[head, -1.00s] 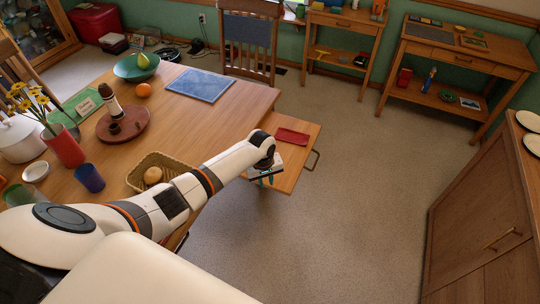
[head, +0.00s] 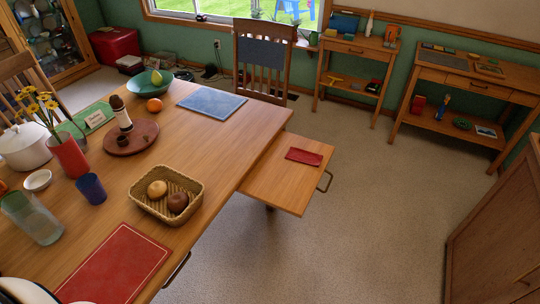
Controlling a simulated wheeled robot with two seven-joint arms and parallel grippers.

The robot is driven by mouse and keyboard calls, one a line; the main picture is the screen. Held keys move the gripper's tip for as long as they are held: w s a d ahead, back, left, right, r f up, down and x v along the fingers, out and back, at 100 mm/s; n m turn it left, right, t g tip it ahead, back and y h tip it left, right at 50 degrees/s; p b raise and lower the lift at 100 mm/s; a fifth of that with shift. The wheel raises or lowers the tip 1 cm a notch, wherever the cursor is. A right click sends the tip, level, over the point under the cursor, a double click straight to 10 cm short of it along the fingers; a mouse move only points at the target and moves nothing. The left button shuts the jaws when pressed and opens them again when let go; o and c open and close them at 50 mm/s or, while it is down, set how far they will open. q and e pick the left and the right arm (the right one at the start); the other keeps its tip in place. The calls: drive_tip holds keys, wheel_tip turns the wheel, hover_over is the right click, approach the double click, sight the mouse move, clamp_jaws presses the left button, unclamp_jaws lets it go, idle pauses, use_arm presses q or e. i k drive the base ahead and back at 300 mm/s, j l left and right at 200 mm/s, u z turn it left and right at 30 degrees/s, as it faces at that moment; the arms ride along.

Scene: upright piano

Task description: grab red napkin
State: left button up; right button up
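A small folded dark-red cloth, the red napkin (head: 304,156), lies flat on a wooden pull-out leaf (head: 272,184) that sticks out from the right side of the table. Nothing touches or covers it. A larger red placemat (head: 116,264) with a pale border line lies at the table's near edge. Neither of my grippers is in view; only a white and black part of my arm shows in the bottom left corner.
On the table (head: 221,133) stand a wicker basket (head: 142,206) with two round items, a blue cup (head: 91,188), a red vase (head: 69,156) with flowers, and a teal bowl (head: 146,82). A cabinet (head: 500,230) stands at right. Carpet between is clear.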

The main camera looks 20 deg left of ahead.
sight(297, 154)
drive_tip(key=i+l+u, duration=0.2)
drive_tip(key=u, duration=0.25)
drive_tip(key=i+l+u, duration=0.15)
drive_tip(key=l+u, duration=0.15)
drive_tip(key=u, duration=0.15)
drive_tip(key=i+l+u, duration=0.15)
drive_tip(key=l+u, duration=0.15)
drive_tip(key=u, duration=0.15)
